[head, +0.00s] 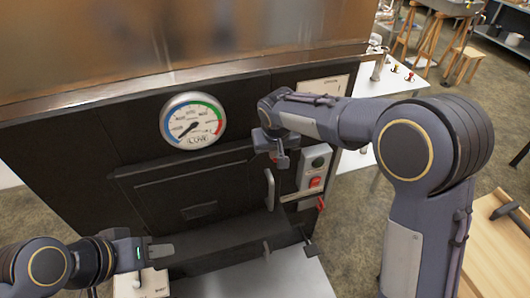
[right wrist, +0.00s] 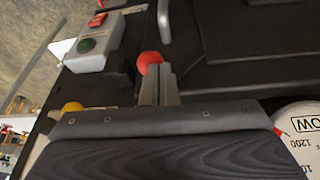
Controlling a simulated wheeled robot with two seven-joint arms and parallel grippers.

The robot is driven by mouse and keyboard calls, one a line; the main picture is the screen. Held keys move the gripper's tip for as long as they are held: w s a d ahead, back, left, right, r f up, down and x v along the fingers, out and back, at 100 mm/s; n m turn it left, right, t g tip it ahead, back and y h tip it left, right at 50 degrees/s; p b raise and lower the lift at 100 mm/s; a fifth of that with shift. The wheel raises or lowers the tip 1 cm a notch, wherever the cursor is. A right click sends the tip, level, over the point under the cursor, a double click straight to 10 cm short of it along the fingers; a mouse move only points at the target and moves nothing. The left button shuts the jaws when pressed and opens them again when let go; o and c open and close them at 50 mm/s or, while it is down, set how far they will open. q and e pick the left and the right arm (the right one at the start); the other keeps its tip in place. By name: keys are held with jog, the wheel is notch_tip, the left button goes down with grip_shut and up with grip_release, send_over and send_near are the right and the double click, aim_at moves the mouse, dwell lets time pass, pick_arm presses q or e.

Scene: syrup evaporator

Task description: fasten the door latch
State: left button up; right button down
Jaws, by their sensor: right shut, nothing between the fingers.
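The dark firebox door (head: 190,200) lies flat against the black front, with a pale upright bar handle (head: 270,188) near its right edge. In the right wrist view, a red ball knob (right wrist: 150,60) shows just past my right gripper's fingertips (right wrist: 160,88). It looks like the end of the latch lever; the rest is hidden. A dark bracket (right wrist: 122,75) sits beside it. My right gripper (head: 280,158) is shut and empty, above the handle in the head view, and hides the knob there. My left gripper (head: 160,250) is low at the left, away from the door; its jaw opening is unclear.
A grey control box (head: 315,168) with green and red buttons stands right of the handle. A round gauge (head: 193,121) is above the door. A yellow ball (right wrist: 72,107) shows in the wrist view. A pale ledge (head: 260,284) lies below; a wooden bench (head: 495,255) is right.

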jog(key=w+d+f+m+g+y+b, duration=0.1)
jog(key=d+f+g+y+b, duration=0.1)
jog(key=d+f+y+b, duration=0.3)
jog(key=shift+w+f+y, duration=0.25)
jog(key=shift+w+y, duration=0.1)
jog(key=shift+y, duration=0.45)
jog(key=shift+d+f, duration=0.1)
jog(key=shift+d, duration=0.05)
jog(key=a+r+p+v, duration=0.1)
jog(key=p+v, duration=0.1)
jog(key=v, duration=1.1)
jog(key=shift+w, duration=0.2)
